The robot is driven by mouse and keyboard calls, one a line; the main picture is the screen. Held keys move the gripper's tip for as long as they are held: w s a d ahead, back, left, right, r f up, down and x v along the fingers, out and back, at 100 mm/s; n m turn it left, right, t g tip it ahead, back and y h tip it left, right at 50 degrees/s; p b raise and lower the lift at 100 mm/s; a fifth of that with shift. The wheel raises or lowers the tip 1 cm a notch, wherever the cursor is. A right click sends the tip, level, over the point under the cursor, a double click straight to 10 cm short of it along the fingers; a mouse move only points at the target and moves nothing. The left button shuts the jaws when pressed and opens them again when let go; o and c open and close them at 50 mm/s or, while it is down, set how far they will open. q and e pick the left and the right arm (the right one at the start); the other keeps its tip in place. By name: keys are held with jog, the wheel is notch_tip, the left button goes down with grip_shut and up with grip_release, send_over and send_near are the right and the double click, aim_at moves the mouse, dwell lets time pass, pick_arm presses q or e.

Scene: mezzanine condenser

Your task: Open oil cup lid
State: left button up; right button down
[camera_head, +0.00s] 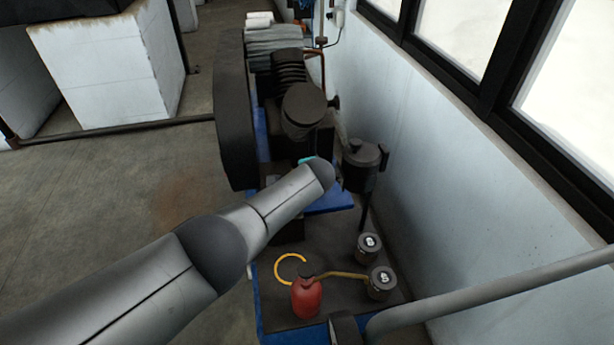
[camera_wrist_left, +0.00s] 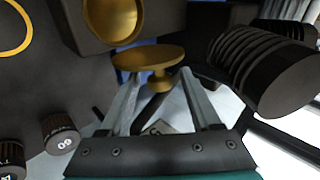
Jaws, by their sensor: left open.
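In the left wrist view a brass round cup-like part (camera_wrist_left: 113,17) sits at the top, against a dark block. Below it is a brass disc (camera_wrist_left: 140,56), seen nearly edge-on, with a small knob (camera_wrist_left: 158,82) on its near side. I take these for the oil cup and its lid; I cannot tell how they join. My left gripper (camera_wrist_left: 159,78) is open, with its fingers on either side of the knob. Contact is unclear. In the head view my left forearm hides the oil cup and most of this gripper. My right gripper is not in view.
The dark finned compressor (camera_head: 303,112) and a dark pot (camera_head: 361,165) are close to my arm. A wall with windows bounds the right. Floor is free at left.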

pick_arm(q)
jog(key=shift+r, duration=0.1)
jog(key=shift+s+r+p, duration=0.3)
jog(key=shift+p, duration=0.3)
jog(key=p+v, duration=0.9)
jog(key=v, duration=0.5)
jog(key=shift+s, duration=0.15)
